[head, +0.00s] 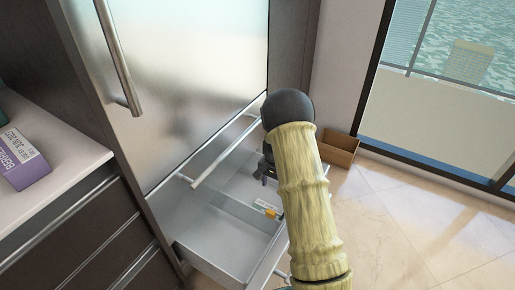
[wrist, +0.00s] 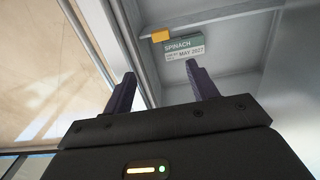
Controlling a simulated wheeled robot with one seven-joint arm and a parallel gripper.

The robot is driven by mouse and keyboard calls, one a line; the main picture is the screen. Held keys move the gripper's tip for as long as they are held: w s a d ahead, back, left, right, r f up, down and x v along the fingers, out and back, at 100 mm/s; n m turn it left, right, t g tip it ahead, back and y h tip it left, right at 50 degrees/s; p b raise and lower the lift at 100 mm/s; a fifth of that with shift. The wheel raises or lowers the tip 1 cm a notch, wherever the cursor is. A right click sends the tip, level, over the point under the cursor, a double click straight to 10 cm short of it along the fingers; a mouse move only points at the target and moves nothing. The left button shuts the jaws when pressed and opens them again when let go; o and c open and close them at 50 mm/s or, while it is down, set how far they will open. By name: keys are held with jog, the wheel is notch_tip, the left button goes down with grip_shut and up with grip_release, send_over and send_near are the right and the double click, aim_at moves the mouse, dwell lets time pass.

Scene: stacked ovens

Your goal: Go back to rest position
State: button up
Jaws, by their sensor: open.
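My gripper (head: 264,174) is over the open lower drawer (head: 215,245) of the tall steel-fronted unit, partly hidden behind my arm in the head view. In the wrist view my gripper (wrist: 157,70) has its two dark fingers spread apart with nothing between them. A small green and white box labelled SPINACH (wrist: 184,47) lies on the drawer floor beyond the fingertips. It also shows in the head view (head: 263,204). A small orange-yellow piece (wrist: 160,35) is beside the box.
A steel door with a long handle (head: 122,60) stands above the drawer. A counter (head: 60,150) at left carries a purple box (head: 20,160). A brown open box (head: 340,149) sits on the floor by the wall. The tiled floor (head: 420,225) at right is clear.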

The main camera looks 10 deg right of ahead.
jog(key=s+a+r+n+t, duration=0.1)
jog(key=s+a+r+n, duration=0.35)
jog(key=s+r, duration=0.6)
jog(key=s+a+r+n+t, duration=0.25)
jog(key=s+r+n, duration=0.4)
jog(key=s, duration=0.75)
notch_tip(320, 180, up, 35)
jog(key=m+p, duration=0.2)
jog(key=p, duration=3.2)
jog(key=shift+w+r+g, duration=0.2)
jog(key=shift+w+g, duration=0.05)
jog(key=shift+g, duration=0.2)
